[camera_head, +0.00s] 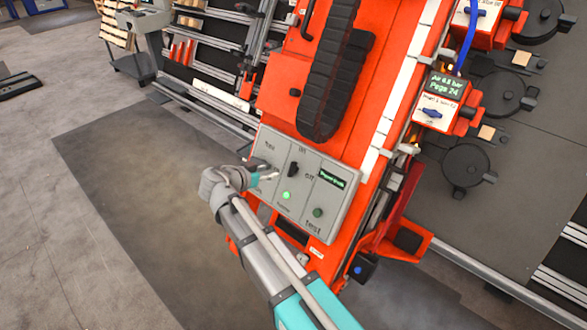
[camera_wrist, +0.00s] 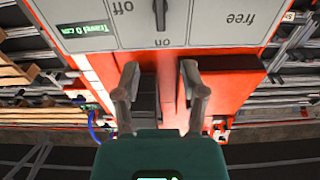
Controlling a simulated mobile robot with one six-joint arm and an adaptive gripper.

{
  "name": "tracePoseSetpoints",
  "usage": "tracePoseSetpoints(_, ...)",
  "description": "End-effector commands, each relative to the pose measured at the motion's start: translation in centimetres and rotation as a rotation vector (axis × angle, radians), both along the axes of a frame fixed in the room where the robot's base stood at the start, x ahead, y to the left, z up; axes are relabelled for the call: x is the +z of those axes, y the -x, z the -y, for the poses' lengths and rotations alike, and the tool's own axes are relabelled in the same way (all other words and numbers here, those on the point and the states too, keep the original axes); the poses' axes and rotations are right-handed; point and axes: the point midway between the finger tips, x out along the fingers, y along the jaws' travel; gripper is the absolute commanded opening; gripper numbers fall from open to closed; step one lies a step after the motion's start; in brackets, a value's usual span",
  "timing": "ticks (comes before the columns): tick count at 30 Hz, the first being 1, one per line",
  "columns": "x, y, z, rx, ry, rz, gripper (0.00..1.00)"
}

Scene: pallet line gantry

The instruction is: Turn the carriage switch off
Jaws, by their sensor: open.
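The carriage switch is a dark rotary handle (camera_head: 293,170) on a grey control panel (camera_head: 262,150) on the orange carriage. In the wrist view the handle (camera_wrist: 160,12) shows at the top edge, partly cut off. It lines up with the "on" label, while "off" is to its side. My gripper (camera_head: 272,176) is at the left part of the panel in the head view, beside the handle. In the wrist view my gripper (camera_wrist: 160,82) is open and empty, its two fingers apart and pointing toward the panel, with the handle beyond them. Contact with the panel cannot be told.
The panel has a lit green button (camera_head: 286,195), a dark green button (camera_head: 318,212) near "test", and a small display (camera_head: 332,180). A black cable chain (camera_head: 325,85) hangs above it. Orange valve units (camera_head: 436,105) stand at right.

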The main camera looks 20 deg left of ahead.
Motion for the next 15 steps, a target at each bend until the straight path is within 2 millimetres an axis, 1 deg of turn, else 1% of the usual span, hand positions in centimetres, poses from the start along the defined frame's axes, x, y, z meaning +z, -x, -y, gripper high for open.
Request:
tracePoseSetpoints(1, -0.5, -0.6, 0.2, -0.001, 0.000, 0.000, 0.54)
tracePoseSetpoints(15, -3.3, -6.7, 2.7, -0.002, 0.001, 0.000, 0.54)
